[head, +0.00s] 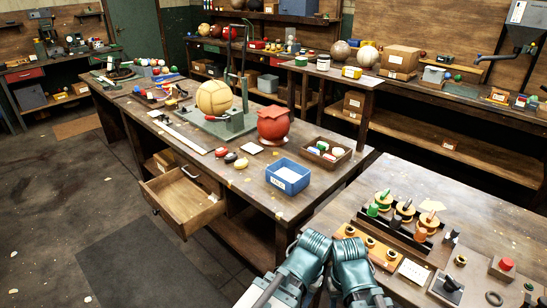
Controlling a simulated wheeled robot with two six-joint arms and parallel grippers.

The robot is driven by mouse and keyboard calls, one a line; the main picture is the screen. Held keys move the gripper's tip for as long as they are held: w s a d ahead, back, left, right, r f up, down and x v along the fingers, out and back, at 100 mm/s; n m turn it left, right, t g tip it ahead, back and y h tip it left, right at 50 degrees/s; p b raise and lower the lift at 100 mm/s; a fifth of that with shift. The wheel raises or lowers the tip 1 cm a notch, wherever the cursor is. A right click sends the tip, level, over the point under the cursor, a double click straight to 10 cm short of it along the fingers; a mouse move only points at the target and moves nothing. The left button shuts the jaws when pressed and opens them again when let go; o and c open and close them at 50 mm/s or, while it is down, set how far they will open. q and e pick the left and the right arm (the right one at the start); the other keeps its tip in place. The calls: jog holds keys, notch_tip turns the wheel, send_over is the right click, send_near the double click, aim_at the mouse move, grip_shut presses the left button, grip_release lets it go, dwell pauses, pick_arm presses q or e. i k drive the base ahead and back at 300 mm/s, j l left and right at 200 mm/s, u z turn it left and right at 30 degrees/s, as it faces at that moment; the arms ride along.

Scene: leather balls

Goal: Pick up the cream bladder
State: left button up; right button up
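The cream bladder (241,164) is a small pale rounded object on the long wooden workbench (262,190). It lies in a short row with a dark bladder (231,157) and a red one (221,152), just left of a blue bin (287,177). Nothing touches it from above. Two teal arm links of mine show at the bottom middle, well short of the bench top. No gripper fingers can be made out in the head view.
An open drawer (183,197) juts from the bench front below the bladders. A nearer table (480,225) at right holds racks and small parts.

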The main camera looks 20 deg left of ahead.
aim_at(242, 163)
jog(key=i+j+z, duration=0.25)
jog(key=j+z, duration=0.2)
jog(key=j, duration=0.75)
jog(key=j+z, duration=0.5)
jog(key=j, duration=3.55)
jog(key=i+z, duration=0.05)
